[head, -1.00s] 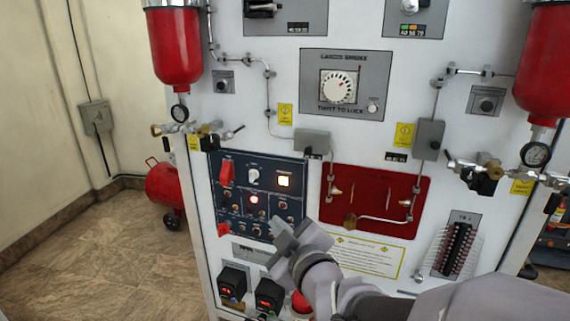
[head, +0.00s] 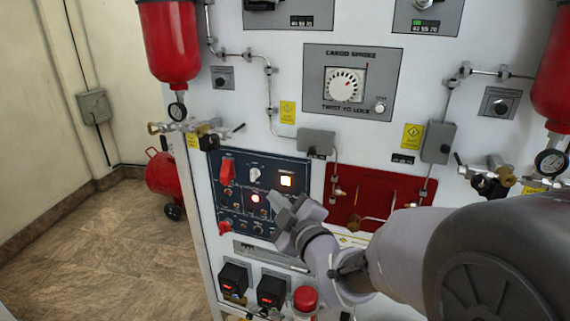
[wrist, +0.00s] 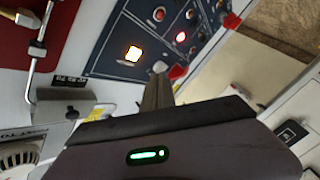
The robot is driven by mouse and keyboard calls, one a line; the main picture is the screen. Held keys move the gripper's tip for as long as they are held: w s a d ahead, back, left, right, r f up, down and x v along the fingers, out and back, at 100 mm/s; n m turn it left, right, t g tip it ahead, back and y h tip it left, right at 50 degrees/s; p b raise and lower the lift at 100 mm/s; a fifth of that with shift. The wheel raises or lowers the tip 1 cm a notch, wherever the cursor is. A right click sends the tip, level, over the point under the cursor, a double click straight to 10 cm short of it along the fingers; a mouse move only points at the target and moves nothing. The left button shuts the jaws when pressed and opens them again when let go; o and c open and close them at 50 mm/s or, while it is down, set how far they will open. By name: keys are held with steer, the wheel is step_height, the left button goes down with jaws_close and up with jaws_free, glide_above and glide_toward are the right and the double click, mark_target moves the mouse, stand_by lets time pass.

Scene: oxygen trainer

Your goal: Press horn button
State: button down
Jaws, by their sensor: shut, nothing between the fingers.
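The dark blue control panel (head: 236,165) is upright on the white wall in the head view. It carries a lit amber square (head: 286,181), a lit red lamp (head: 255,198), a pale knob (head: 253,174), red switch covers and several small buttons. Its labels are too small to read, so I cannot tell which control is the horn button. My gripper (head: 277,203) is shut and empty in front of the panel's lower right part, hiding some controls there. In the wrist view my gripper (wrist: 159,72) points at the panel (wrist: 150,50), with a red switch part (wrist: 177,72) beside its tip; contact is unclear.
A red recessed panel (head: 412,187) with pipes lies right of the blue one. Below are two black boxes (head: 233,278) and a red round button (head: 305,298). A cargo smoke dial (head: 344,86) is above. Red bottles (head: 170,45) hang at both sides.

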mark_target(286, 181)
steer(key=shift+w+d, duration=0.35)
steer(key=shift+w, duration=0.55)
steer(key=shift+w+d, duration=0.3)
steer(key=shift+w, duration=0.6)
steer(key=shift+b, duration=0.3)
stand_by(0.3)
steer(key=shift+w+d, duration=0.15)
steer(key=shift+w, duration=0.25)
steer(key=shift+w+d+b, duration=0.15)
steer(key=shift+w+b, duration=0.2)
steer(key=shift+b, duration=0.1)
stand_by(0.3)
stand_by(0.4)
steer(key=shift+s+f+b, duration=0.1)
steer(key=shift+s+b, duration=0.25)
steer(key=shift+b, duration=0.05)
steer(key=shift+s+a, duration=0.3)
steer(key=shift+s, duration=0.1)
